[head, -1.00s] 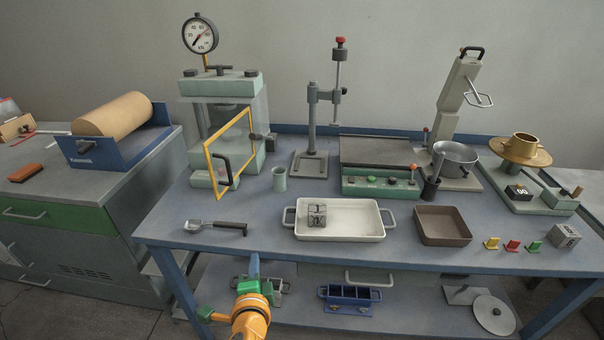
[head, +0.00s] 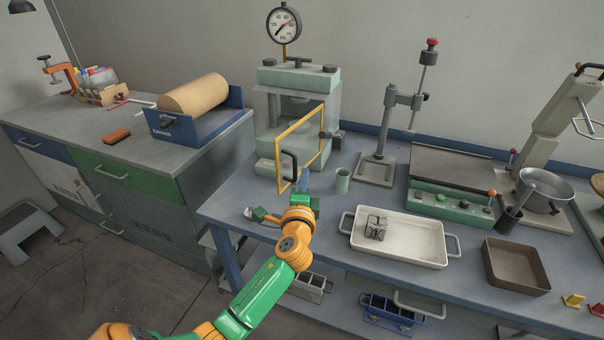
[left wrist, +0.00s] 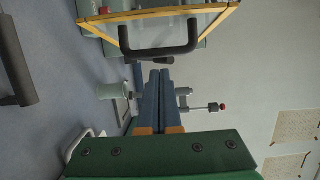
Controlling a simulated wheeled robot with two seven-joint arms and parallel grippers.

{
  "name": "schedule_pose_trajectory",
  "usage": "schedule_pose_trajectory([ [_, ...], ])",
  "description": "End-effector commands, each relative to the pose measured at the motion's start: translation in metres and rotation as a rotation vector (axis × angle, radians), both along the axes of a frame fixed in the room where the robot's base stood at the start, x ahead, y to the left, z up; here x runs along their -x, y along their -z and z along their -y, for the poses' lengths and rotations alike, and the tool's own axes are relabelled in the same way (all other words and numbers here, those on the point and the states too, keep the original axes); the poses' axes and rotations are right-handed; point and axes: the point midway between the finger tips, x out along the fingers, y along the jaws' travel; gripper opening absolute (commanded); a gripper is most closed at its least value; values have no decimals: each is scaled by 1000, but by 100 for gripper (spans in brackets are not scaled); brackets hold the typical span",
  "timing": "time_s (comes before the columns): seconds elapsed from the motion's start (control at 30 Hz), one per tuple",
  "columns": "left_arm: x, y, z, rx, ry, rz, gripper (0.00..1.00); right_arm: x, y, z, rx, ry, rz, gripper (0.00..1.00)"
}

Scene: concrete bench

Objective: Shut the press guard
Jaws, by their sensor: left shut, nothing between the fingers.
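The press (head: 300,77) stands at the back left of the bench, with a round gauge (head: 284,24) on top. Its guard (head: 301,134) is a clear panel in a yellow frame, swung open toward me, with a black handle (head: 289,167) at its near side. My left gripper (head: 305,180) is just below and right of the handle. In the left wrist view the blue fingers of the gripper (left wrist: 161,76) are together and empty, close to the black handle (left wrist: 158,51); I cannot tell whether they touch it. My right gripper is not in view.
A grey-green cup (head: 342,181) stands just right of my gripper. A white tray (head: 421,246) with a metal block (head: 375,227) lies nearer. A stand (head: 381,165) rises behind the cup. A roll (head: 194,93) in a blue holder is on the left counter.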

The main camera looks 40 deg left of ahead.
Motion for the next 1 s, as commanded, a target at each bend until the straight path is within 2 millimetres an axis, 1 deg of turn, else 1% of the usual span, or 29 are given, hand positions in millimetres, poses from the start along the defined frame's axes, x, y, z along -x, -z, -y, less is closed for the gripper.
schedule_pose_trajectory([
  [0.1,2,-1,-6,-2,-1,-1,0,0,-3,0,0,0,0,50],
  [0.57,4,0,-10,-1,14,0,0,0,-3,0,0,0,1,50],
  [0.87,11,0,-29,-3,98,-3,0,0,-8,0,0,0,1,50],
  [1.0,15,-1,-45,-6,180,-5,0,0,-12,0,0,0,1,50],
])
